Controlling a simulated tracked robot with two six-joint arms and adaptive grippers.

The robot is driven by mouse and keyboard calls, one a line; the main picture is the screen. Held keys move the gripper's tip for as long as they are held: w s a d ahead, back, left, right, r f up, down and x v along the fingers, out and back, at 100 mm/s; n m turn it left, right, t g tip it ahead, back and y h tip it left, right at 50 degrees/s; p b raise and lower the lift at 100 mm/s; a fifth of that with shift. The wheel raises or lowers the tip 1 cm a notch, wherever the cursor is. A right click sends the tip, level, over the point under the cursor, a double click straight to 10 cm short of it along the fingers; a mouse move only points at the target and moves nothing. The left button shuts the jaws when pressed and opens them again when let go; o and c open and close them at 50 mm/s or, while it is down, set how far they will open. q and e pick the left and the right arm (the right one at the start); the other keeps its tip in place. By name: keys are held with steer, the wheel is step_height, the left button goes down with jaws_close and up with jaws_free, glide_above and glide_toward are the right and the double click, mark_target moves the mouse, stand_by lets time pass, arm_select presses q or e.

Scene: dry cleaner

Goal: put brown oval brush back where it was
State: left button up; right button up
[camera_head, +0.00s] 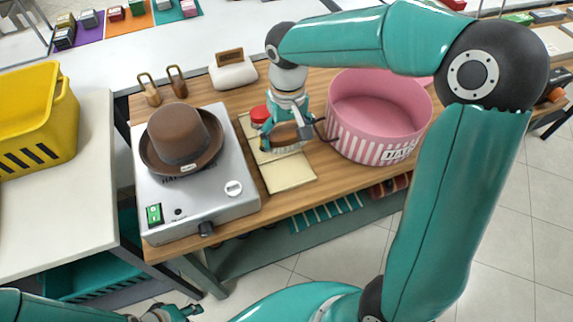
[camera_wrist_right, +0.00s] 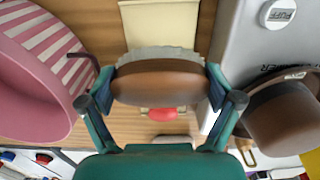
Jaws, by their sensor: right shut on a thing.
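The brown oval brush (camera_head: 280,138) with pale bristles is held in my right gripper (camera_head: 290,128), over a cream tray or mat (camera_head: 288,174). In the right wrist view the brush (camera_wrist_right: 158,82) lies crosswise between the two fingers of my right gripper (camera_wrist_right: 160,90), which are shut on its ends. The bare cream surface (camera_wrist_right: 160,22) shows beyond the bristles. I cannot tell whether the brush touches it. My left gripper (camera_head: 172,313) is at the bottom left edge, small and partly cut off, away from the table.
A pink striped hat box (camera_head: 375,140) stands close right of the gripper. A grey steamer (camera_head: 205,205) with a brown hat (camera_head: 180,138) stands left. A red round lid (camera_head: 260,114) is just behind the brush. A wooden-topped brush or block (camera_head: 232,72) stands at the back.

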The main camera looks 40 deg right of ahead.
mark_target(287, 172)
step_height(287, 172, down, 11)
steer(key=shift+f, duration=0.2)
stand_by(0.3)
steer(key=o, duration=0.8)
step_height(287, 172, up, 12)
steer(key=shift+r, duration=0.1)
stand_by(0.6)
